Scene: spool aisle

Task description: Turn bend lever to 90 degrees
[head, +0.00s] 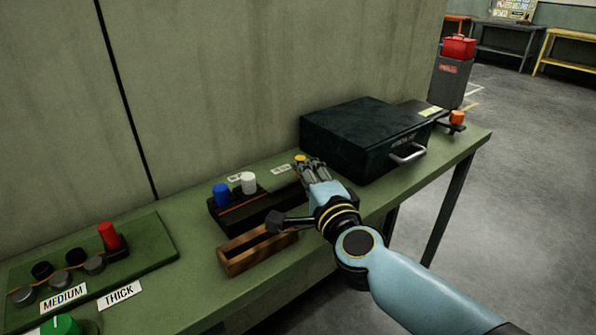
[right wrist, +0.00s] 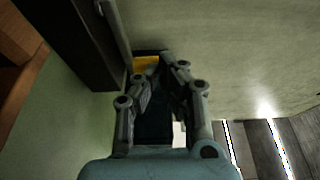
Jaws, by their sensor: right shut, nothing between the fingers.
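My right gripper (head: 308,163) reaches over the green bench with its fingers drawn together and nothing held. A small yellow piece (head: 299,158) shows just beyond its fingertips; I cannot tell whether it is the end of the bend lever or whether the fingers touch it. In the right wrist view, the yellow piece (right wrist: 146,63) lies ahead of the fingertips (right wrist: 163,72). A dark block (head: 232,211) with a blue and a white peg stands left of the gripper. The gripper hides part of the block's right side, and no lever angle can be read. My left gripper is out of view.
A black case (head: 365,135) with a metal handle stands close to the gripper's right. A wooden box (head: 235,265) lies at the front edge. A green board (head: 150,245) with a red peg and dark discs is at left. A wall (head: 230,80) closes the back.

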